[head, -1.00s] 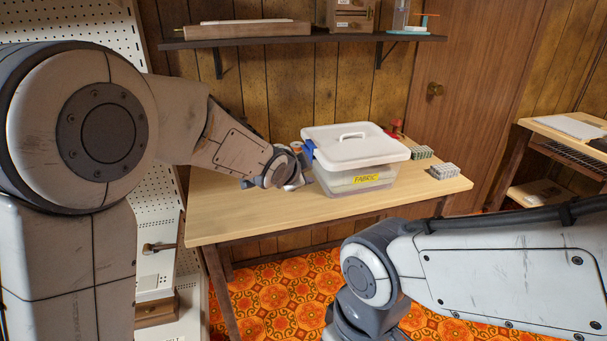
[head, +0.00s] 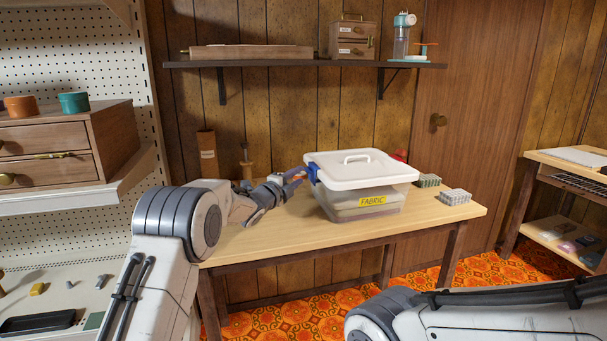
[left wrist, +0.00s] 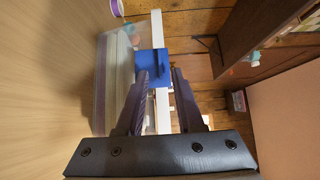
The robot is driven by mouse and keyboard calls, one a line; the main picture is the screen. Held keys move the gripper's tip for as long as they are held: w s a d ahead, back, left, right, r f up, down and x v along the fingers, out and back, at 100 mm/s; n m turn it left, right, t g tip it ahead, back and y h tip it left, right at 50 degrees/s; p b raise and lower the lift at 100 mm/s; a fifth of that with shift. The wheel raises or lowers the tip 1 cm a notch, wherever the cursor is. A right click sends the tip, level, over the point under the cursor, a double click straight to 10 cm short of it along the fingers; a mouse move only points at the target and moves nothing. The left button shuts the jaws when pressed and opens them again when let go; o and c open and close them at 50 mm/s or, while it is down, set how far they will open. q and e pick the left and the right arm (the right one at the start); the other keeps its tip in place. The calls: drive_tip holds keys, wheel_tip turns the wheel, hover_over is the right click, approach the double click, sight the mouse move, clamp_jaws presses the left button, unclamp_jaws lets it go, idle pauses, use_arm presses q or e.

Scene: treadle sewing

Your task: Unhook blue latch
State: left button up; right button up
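The blue latch (head: 313,173) is on the left side of a clear box (head: 362,205) with a white lid (head: 360,168) and a yellow FABRIC label. In the left wrist view the blue latch (left wrist: 152,63) lies just beyond my fingertips, against the white lid edge. My left gripper (head: 297,174) is beside the latch at the box's left end. Its two fingers (left wrist: 161,74) are apart, with nothing clearly held between them. I cannot tell whether a finger touches the latch. My right arm shows at lower right, but its gripper is out of view.
The box stands on a wooden table (head: 270,240). Two small grey-green blocks (head: 456,196) sit right of it, and a red part (head: 400,155) shows behind it. A brown container (head: 207,155) stands at the back left. A wall shelf (head: 300,64) hangs above.

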sight(306, 171)
use_arm(q)
drive_tip(key=shift+p+x, duration=0.3)
drive_tip(key=shift+x, duration=1.85)
clamp_jaws()
